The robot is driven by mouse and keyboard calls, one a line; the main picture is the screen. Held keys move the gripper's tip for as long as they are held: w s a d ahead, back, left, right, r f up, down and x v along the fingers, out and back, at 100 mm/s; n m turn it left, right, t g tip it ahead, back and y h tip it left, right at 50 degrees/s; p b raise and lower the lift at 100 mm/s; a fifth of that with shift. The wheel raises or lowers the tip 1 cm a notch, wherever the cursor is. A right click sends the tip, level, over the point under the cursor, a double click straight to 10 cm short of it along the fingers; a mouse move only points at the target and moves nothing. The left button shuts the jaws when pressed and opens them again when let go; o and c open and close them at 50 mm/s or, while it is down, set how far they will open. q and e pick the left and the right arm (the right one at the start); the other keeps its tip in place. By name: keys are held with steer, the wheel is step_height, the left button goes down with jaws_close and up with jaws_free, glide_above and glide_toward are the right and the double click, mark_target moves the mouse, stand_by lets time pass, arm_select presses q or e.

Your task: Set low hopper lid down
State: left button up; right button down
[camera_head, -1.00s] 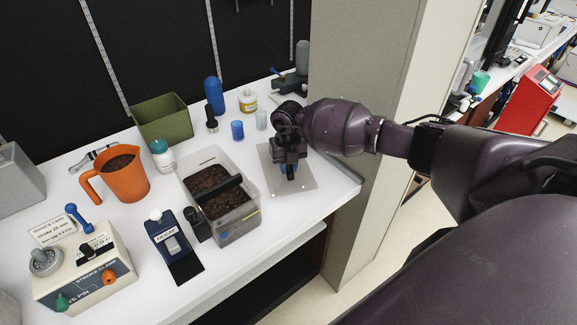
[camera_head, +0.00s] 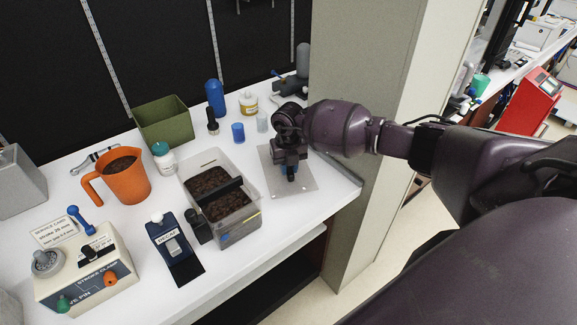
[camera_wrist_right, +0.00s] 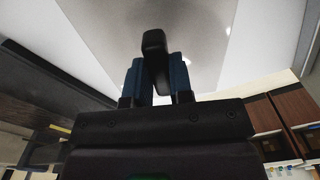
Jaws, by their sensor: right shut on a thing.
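The hopper (camera_head: 240,228) is a clear bin of dark beans with a black bar across its middle, and its top is open. To its right a thin grey see-through plate, the lid (camera_head: 304,184), lies flat at table height; I cannot tell if it touches the table. My right gripper (camera_head: 290,170) is over the lid, pointing down. In the right wrist view the blue fingers of the right gripper (camera_wrist_right: 158,80) are shut on the lid's black handle (camera_wrist_right: 154,46), with the grey lid (camera_wrist_right: 185,18) beyond. My left gripper is not in view.
The blue cup (camera_head: 237,133), a clear cup (camera_head: 262,122) and a yellow-labelled jar (camera_head: 248,103) stand behind. An orange jug (camera_head: 124,178), green bin (camera_head: 163,122) and decaf holder (camera_head: 172,250) are left. A grey pillar (camera_head: 352,60) stands close right.

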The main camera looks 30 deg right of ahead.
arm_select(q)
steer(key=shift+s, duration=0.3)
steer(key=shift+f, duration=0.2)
arm_select(e)
steer(key=shift+f, duration=0.2)
steer(key=shift+f+b, duration=0.45)
steer(key=shift+f, duration=0.5)
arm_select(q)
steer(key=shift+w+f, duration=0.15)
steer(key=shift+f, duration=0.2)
arm_select(e)
steer(key=shift+r, duration=0.1)
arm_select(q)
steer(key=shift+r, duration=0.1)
arm_select(e)
steer(key=shift+r, duration=0.1)
steer(key=shift+r+p, duration=0.6)
steer(key=shift+r, duration=0.15)
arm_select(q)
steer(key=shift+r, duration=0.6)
arm_select(e)
steer(key=shift+r, duration=0.1)
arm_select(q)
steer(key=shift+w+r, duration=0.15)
